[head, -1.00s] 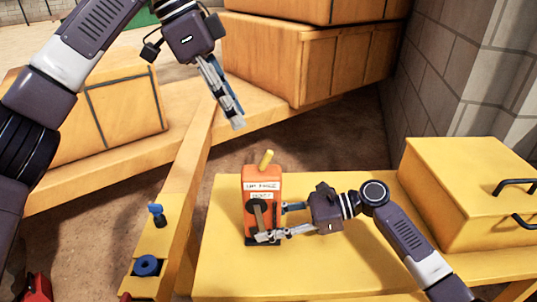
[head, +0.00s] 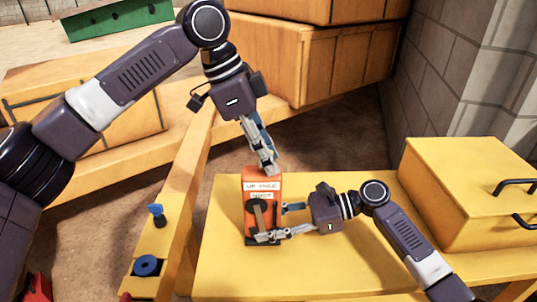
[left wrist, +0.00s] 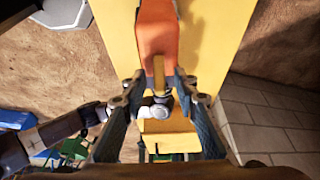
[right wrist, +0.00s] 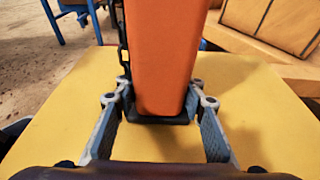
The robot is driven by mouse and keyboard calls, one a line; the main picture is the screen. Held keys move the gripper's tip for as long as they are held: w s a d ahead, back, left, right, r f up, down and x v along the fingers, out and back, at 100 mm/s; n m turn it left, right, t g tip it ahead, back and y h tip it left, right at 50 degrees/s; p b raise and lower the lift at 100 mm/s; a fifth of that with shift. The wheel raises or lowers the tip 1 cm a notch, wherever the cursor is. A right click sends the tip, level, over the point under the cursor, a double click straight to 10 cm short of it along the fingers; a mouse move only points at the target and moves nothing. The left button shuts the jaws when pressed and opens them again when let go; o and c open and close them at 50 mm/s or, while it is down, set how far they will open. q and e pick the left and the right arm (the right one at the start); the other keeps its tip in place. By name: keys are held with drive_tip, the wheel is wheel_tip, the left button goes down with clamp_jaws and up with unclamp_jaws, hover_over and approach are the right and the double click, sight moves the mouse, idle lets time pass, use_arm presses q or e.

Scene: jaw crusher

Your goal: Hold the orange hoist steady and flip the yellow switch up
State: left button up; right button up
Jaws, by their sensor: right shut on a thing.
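The orange hoist (head: 261,190) stands upright on the yellow table (head: 225,270), with a dark lever on its front and a white label near its top. My right gripper (head: 272,223) is shut on the hoist's lower part from the right. In the right wrist view its fingers lie on both sides of the orange body (right wrist: 165,60). My left gripper (head: 264,165) is at the hoist's top, pointing down. In the left wrist view the yellow switch (left wrist: 159,75) shows between its open fingers, with gaps on both sides. In the head view the left gripper hides the switch.
A yellow box (head: 465,190) with black handles stands at the table's right. Wooden crates (head: 345,70) are behind, beside a block wall (head: 450,70). A wooden beam at the left holds a blue knob (head: 157,212) and a blue ring (head: 147,265).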

use_arm(q)
clamp_jaws()
drive_tip(key=shift+f+h, duration=0.1)
drive_tip(key=shift+h, duration=0.2)
idle(0.3)
drive_tip(key=h, duration=0.1)
drive_tip(key=a+h, duration=0.1)
drive_tip(key=h, duration=0.2)
drive_tip(key=shift+a, duration=0.25)
drive_tip(key=h, duration=0.2)
drive_tip(key=a+h, duration=0.1)
drive_tip(key=h, duration=0.2)
drive_tip(key=shift+a, duration=0.15)
drive_tip(key=shift+h, duration=0.3)
unclamp_jaws()
